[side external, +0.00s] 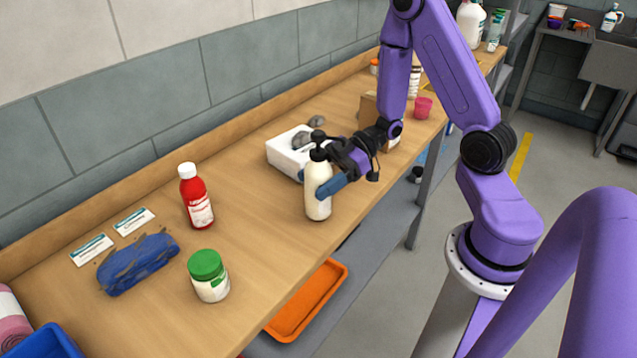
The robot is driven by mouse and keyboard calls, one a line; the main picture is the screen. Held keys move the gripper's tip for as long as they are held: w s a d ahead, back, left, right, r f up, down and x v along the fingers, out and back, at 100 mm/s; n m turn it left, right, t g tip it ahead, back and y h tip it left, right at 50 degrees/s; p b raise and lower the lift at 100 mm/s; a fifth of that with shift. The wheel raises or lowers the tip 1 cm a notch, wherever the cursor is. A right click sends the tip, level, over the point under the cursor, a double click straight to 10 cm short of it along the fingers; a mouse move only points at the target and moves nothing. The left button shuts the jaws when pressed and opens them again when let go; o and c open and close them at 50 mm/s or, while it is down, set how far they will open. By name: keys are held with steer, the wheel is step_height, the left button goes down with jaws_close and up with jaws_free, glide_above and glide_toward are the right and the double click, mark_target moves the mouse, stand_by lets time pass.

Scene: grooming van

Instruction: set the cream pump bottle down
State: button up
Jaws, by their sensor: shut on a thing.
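The cream pump bottle (318,196) has a pale body and a dark top. It is upright at the front part of the wooden bench (262,215).
A white box (285,157) with grey stones stands just behind the bottle. A red bottle (197,197), a green-lidded jar (208,276) and a blue cloth-like bundle (138,264) are to the left. An orange tray (307,300) lies below the bench's front edge. Bench between red bottle and cream bottle is clear.

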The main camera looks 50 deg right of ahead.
steer(key=shift+f, duration=0.5)
steer(key=o, duration=1.3)
steer(key=shift+f, duration=0.15)
steer(key=shift+c, duration=0.2)
steer(key=shift+d+r, duration=0.1)
steer(key=shift+r, duration=0.15)
steer(key=v, duration=1.1)
steer(key=shift+s+d, duration=0.25)
steer(key=shift+d, duration=0.1)
steer(key=shift+w+r, duration=0.1)
